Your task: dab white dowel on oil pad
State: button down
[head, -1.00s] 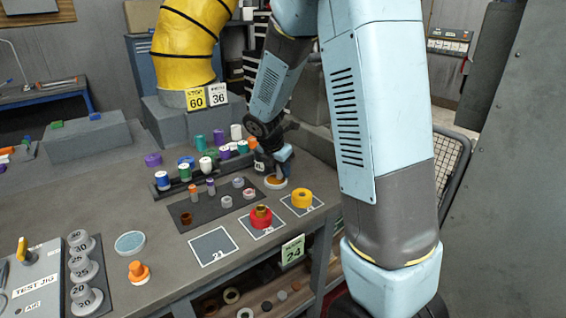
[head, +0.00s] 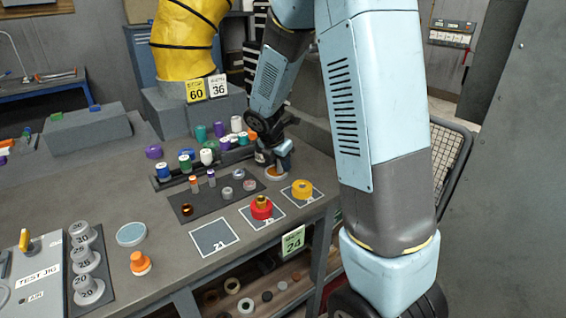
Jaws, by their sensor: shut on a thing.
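My gripper (head: 274,164) is in the head view at the back right of the bench, pointing down. It is shut, but its fingertips are small and partly hidden. It is directly above or at a round white-rimmed dish with an amber surface (head: 277,174), which looks like the oil pad. I cannot make out the white dowel in the gripper. I cannot tell whether anything touches the amber surface.
Several coloured spools and a dark mat (head: 203,205) with small parts lie left of the gripper. A yellow ring (head: 302,190) and a red ring (head: 261,209) sit in front, on outlined squares. A pale round pad (head: 131,234) and grey-capped test jig stand front left.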

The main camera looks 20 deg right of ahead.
jog(key=shift+f, duration=0.35)
dwell(0.9)
jog(key=shift+r, duration=3.5)
